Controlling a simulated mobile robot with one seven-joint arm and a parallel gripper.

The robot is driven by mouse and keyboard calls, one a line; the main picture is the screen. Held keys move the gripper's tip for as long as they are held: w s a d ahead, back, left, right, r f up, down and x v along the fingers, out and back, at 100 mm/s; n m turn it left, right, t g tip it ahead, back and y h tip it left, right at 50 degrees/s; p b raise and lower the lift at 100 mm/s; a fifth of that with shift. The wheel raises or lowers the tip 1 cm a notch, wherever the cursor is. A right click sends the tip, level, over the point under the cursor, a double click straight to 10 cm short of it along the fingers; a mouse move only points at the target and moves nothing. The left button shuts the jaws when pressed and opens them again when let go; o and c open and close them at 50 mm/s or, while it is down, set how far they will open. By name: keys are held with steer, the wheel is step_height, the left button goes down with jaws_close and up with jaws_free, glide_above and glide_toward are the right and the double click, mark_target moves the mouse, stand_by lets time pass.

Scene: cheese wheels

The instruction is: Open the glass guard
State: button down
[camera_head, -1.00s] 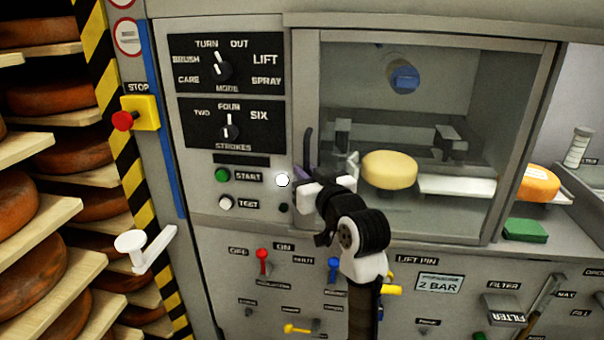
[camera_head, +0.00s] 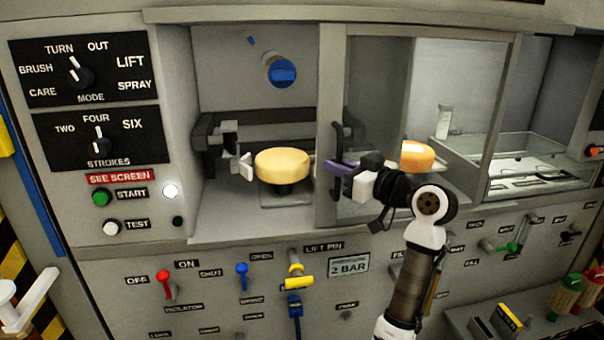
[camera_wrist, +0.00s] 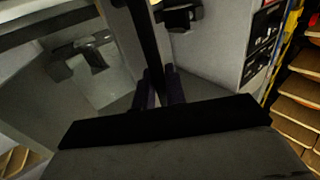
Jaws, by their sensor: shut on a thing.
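The glass guard (camera_head: 375,100) is a framed sliding pane. It now stands over the right part of the machine front, and the left part of the chamber is uncovered. Its dark upright handle (camera_head: 337,160) is on the left edge of its frame. My gripper (camera_head: 335,172) is at this handle, with its purple fingers shut on it. In the wrist view the two purple fingers (camera_wrist: 160,88) close around a dark upright bar. A yellow cheese wheel (camera_head: 283,165) sits on a dark support inside the uncovered chamber.
A control panel with knobs is at left, with a red "SEE SCREEN" sign (camera_head: 120,176) lit. An orange cheese piece (camera_head: 417,156) is seen behind the guard. A tray (camera_head: 530,165) is at right. Levers, such as the red one (camera_head: 165,283), line the lower front.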

steer(key=shift+w+d, duration=0.2)
steer(key=shift+d, duration=1.5)
steer(key=c, duration=1.5)
jaws_free()
steer(key=shift+c, duration=0.2)
steer(key=b+v, duration=0.3)
steer(key=v, duration=1)
steer(key=shift+s+d+b, duration=0.3)
steer(key=shift+b, duration=0.1)
